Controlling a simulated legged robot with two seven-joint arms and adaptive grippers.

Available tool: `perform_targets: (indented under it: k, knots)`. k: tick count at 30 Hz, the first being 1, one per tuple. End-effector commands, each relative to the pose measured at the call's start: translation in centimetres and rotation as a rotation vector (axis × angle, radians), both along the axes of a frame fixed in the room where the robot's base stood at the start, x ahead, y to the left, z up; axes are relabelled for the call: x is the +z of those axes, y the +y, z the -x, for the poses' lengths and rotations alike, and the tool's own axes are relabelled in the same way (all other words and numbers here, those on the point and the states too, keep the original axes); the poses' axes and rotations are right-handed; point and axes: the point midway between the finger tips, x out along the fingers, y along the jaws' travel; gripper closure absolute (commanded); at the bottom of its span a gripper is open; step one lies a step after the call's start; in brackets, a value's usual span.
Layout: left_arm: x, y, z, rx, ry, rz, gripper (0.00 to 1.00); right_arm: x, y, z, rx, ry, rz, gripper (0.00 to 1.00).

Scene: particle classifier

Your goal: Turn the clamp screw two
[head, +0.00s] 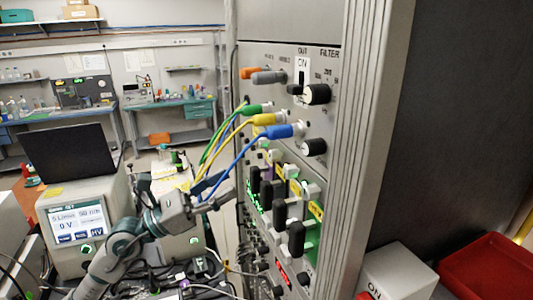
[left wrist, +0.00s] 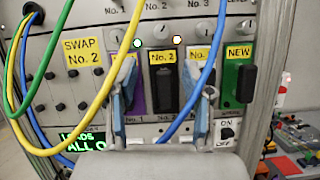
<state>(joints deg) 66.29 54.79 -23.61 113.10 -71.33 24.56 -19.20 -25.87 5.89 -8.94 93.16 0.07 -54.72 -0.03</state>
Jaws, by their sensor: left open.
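In the left wrist view the panel carries a row of modules with yellow labels. The module marked No. 2 has a black handle (left wrist: 165,90) in its slot. Above it is a round slotted screw head (left wrist: 158,32), under a printed "No. 2"; I take this as clamp screw two. My left gripper (left wrist: 166,88) is open, its two blue-padded fingers on either side of the No. 2 module and below the screw, apart from it. In the head view the left gripper (head: 213,187) reaches the rack front from the left, partly behind the cables. My right gripper is not in view.
Green, yellow and blue cables (head: 226,140) hang across the approach; the blue one passes in front of the right finger. More black handles (head: 280,213) stick out from the rack. A cream instrument (head: 80,220) stands at left, and a red tray (head: 490,268) at lower right.

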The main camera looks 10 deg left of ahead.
Motion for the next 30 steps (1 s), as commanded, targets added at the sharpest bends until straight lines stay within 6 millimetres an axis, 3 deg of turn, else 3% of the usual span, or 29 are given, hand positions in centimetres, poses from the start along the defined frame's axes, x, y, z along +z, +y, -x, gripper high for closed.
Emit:
perform_targets:
  k: [3, 12, 18, 27, 30]
  knots:
    - [1.7, -2.2, -1.1, -0.002, -0.006, 0.002, 0.50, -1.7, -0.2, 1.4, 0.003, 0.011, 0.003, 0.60]
    - [3.6, -6.8, -4.2, -0.001, -0.002, 0.001, 0.50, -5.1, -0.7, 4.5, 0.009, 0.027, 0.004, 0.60]
    - [4.0, -8.2, -5.1, 0.000, -0.001, 0.000, 0.50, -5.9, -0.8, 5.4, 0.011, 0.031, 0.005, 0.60]
    - [4.0, -8.2, -5.2, 0.001, -0.001, 0.001, 0.50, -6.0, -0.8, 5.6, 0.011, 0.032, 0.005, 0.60]
    - [4.0, -8.2, -5.2, 0.001, -0.001, 0.001, 0.75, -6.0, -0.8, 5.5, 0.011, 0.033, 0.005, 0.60]
